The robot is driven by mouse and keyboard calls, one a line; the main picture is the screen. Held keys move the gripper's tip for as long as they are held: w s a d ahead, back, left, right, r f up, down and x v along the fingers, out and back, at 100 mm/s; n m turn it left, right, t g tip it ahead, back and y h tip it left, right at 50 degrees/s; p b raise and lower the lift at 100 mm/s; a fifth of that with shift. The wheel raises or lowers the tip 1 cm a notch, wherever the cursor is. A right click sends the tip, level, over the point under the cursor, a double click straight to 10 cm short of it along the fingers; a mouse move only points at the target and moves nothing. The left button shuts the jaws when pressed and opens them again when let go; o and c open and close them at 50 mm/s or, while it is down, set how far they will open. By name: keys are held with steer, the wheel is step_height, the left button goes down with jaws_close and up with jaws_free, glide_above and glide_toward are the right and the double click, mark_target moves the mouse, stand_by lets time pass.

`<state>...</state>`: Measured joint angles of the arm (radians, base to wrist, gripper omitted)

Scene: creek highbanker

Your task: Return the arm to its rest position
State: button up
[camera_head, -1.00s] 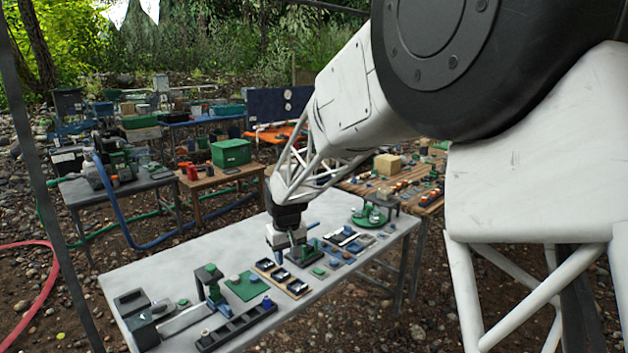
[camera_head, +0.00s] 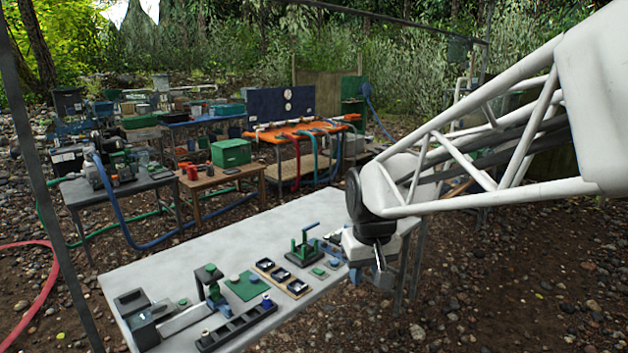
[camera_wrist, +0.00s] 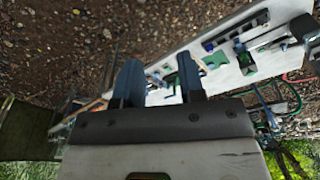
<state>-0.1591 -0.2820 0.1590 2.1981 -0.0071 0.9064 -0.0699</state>
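My gripper (camera_head: 383,276) is over the right end of the white table (camera_head: 215,250) in the head view, with my arm reaching in from the right. In the wrist view its two fingers (camera_wrist: 157,76) stand apart, with only background between them. The gripper looks open and empty. Its body hides part of the right end of the table.
On the table stand a green clamp-like device (camera_head: 304,250), a tray with dark compartments (camera_head: 282,278), a green mat (camera_head: 246,286) and a dark slotted rack (camera_head: 236,323). An orange table (camera_head: 300,132) stands behind. Gravel ground lies open at the right.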

steer(key=s+d+f+m, duration=0.1)
steer(key=s+d, duration=0.3)
steer(key=s, duration=0.6)
steer(key=s+d+m, duration=0.1)
steer(key=s+d, duration=0.3)
steer(key=s, duration=0.7)
steer(key=shift+d+f+m+t, duration=0.2)
steer(key=shift+f+m+t, duration=0.15)
steer(key=shift+m+t, duration=0.05)
